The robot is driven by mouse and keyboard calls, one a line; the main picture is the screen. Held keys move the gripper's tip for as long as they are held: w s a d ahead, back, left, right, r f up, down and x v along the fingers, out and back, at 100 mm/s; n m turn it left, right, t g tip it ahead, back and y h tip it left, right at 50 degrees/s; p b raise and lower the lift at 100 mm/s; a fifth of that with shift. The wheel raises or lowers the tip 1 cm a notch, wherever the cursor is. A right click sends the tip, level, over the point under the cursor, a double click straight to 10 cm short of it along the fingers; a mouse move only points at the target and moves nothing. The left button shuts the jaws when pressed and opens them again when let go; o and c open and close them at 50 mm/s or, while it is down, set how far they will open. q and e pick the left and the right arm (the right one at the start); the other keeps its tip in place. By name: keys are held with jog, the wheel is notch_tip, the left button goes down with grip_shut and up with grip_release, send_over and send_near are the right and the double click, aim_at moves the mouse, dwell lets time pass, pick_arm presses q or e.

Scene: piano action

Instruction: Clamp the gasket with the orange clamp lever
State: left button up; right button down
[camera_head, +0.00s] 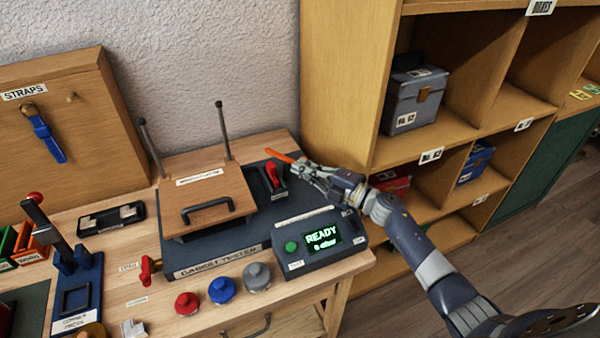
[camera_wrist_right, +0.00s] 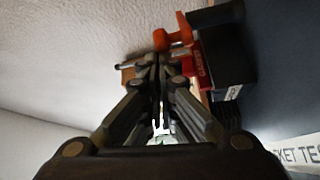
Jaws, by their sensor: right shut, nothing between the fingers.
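The gasket tester (camera_head: 215,262) stands on the wooden bench with its brown lid (camera_head: 205,196) down; I see no gasket. An orange lever handle (camera_head: 279,156) shows at the tester's back right, beside a red lever (camera_head: 271,174) on a dark bracket. My right gripper (camera_head: 300,168) is shut and empty, just right of the orange handle. In the right wrist view the orange handle (camera_wrist_right: 172,38) lies just beyond the fingertips (camera_wrist_right: 157,65), with the red lever (camera_wrist_right: 197,62) to the right. Whether the fingertips touch the handle, I cannot tell. My left gripper is out of view.
Two upright rods (camera_head: 223,131) stand behind the lid. A control box (camera_head: 320,240) reading READY is at the front right. Red, blue and grey knobbed pieces (camera_head: 222,290) sit in front. A shelf unit (camera_head: 345,85) stands close behind my right gripper.

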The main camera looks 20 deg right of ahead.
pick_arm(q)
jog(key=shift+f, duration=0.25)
pick_arm(e)
jog(key=shift+w+d, duration=0.15)
jog(key=shift+d, duration=0.35)
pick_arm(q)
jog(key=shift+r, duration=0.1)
pick_arm(e)
jog(key=shift+a, duration=0.1)
